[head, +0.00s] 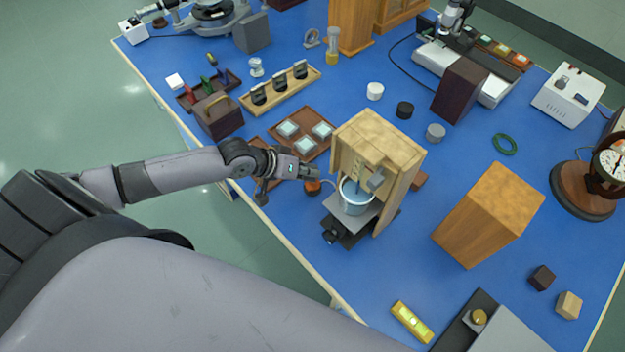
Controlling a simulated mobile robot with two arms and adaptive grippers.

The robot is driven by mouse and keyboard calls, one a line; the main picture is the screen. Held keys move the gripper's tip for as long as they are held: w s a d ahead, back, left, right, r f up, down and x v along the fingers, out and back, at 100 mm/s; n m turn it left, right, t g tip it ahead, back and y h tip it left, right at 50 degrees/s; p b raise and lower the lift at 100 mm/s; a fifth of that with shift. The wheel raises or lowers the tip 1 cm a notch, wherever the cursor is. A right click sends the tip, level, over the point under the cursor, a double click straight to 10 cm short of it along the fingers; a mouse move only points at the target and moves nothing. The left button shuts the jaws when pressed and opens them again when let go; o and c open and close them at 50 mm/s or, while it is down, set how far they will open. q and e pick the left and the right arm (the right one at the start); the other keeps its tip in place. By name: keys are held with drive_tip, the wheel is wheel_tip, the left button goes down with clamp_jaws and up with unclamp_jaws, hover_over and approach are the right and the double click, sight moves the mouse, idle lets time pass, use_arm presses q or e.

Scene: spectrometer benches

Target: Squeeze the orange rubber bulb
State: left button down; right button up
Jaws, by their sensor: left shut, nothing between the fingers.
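The orange rubber bulb (313,187) sits on the blue table, just left of the wooden stand that holds a metal cup. It is small and partly hidden by my gripper. My left gripper (316,175) reaches in from the left, with its fingertips right above the bulb in the picture. Its fingers are shut with nothing between them. I cannot tell whether the fingertips touch the bulb. My right gripper is not in view.
The wooden stand (378,140) with the metal cup (355,197) stands close to the right of the gripper. A brown tray with glass squares (288,129) lies behind it. A tall wooden block (490,214) stands farther right.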

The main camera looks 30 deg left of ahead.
use_arm(q)
drive_tip(key=shift+f, duration=0.35)
idle(0.3)
drive_tip(key=shift+r+p, duration=1.05)
drive_tip(key=shift+p, duration=0.05)
wheel_tip(320, 180, up, 5)
drive_tip(key=p, duration=0.5)
drive_tip(key=shift+r, duration=0.1)
drive_tip(key=shift+s+a, duration=0.1)
idle(0.5)
